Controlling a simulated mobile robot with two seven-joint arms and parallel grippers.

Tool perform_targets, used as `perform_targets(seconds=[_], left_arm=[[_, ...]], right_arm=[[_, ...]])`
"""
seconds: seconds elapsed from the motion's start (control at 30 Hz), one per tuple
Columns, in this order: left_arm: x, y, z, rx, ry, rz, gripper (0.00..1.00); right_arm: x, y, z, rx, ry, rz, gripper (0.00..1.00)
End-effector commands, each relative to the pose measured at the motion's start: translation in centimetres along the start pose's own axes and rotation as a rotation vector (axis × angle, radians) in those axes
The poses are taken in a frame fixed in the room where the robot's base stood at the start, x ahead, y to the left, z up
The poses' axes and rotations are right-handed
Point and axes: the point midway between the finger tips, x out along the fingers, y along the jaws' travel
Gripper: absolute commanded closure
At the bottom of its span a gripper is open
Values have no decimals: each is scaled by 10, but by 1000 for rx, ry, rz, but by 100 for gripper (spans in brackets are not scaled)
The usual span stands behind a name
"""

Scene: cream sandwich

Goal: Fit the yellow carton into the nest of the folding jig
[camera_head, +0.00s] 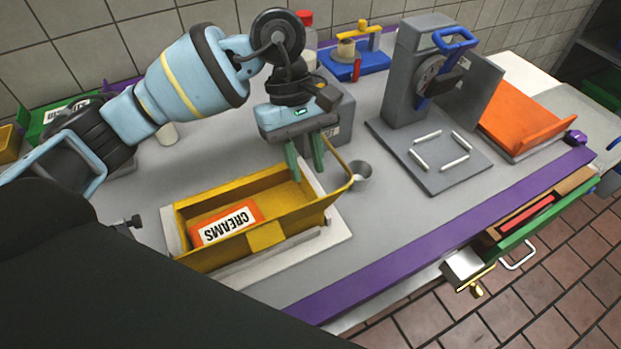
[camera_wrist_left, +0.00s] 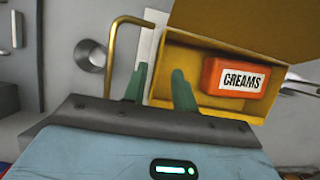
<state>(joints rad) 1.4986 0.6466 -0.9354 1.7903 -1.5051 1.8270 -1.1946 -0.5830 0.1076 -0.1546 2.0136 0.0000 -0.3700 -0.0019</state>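The yellow carton (camera_head: 265,235) is open-topped, with an orange block labelled CREAMS (camera_head: 226,226) lying inside. It stands on the white base (camera_head: 332,240) of what looks like the folding jig, with a grey rail along its front. The carton hides the nest, so I cannot tell whether it is fully seated. My left gripper (camera_head: 305,160) points down at the carton's far right end. In the left wrist view its green fingers (camera_wrist_left: 160,88) are apart, near the carton's end wall (camera_wrist_left: 155,78); contact is unclear. A brass rod (camera_wrist_left: 117,45) bends beside them. My right gripper is not in view.
A small metal cup (camera_head: 361,177) stands right of the carton. A grey press (camera_head: 410,80) with a blue handle and white bars on its plate stands further right. An orange tray (camera_head: 525,118) lies beyond. An open green-fronted drawer (camera_head: 520,232) sticks out at the front.

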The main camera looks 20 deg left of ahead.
Motion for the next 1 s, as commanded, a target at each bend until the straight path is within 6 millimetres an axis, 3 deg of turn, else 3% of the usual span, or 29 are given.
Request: perform_targets(seconds=[0.1, 0.3, 1.0], left_arm=[[-14, 0, 0, -1, 0, 0, 72], [-24, -1, 0, -1, 1, -1, 72], [-24, -2, 1, -2, -7, 2, 72]], right_arm=[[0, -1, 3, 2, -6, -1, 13], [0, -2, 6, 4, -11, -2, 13], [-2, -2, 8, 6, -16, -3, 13]])
